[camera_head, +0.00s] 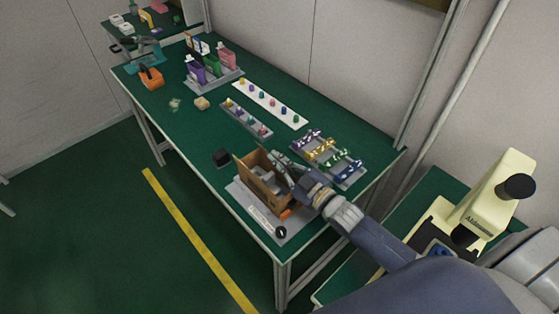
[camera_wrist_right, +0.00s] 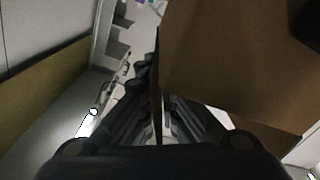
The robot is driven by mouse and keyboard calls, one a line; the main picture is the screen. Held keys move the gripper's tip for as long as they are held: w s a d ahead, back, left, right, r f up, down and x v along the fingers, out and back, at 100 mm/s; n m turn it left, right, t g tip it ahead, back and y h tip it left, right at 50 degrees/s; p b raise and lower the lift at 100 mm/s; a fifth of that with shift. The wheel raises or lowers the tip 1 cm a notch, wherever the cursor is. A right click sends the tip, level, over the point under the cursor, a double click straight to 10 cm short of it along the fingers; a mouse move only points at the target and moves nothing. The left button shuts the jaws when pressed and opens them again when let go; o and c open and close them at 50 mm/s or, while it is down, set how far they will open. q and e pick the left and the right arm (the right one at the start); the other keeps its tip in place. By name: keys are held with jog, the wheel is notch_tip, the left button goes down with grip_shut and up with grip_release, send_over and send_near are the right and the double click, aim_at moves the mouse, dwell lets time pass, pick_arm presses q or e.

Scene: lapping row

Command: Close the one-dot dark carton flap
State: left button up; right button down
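In the head view a brown open-topped carton (camera_head: 264,187) stands on a grey base board (camera_head: 242,196) near the table's front right corner. An upright panel shows at its left back side. A round black mark (camera_head: 281,232) shows at the board's front corner. My right gripper (camera_head: 283,172) is at the carton's right back side and hides part of it. In the right wrist view a large brown carton panel (camera_wrist_right: 235,70) fills the upper right. My right fingers (camera_wrist_right: 158,115) converge on both sides of its thin dark edge and appear shut on it. Flap dots cannot be made out. My left gripper is out of view.
A small black block (camera_head: 221,157) lies left of the carton. A rack with coloured parts (camera_head: 330,158) stands close behind my right gripper. Coloured-piece strips (camera_head: 270,104) and bottles (camera_head: 212,68) stand farther back. A cream microscope (camera_head: 492,195) is at the right.

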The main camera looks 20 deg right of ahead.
jog(key=c, duration=1.9)
grip_release()
jog(key=shift+s, duration=0.1)
jog(key=v, duration=1.2)
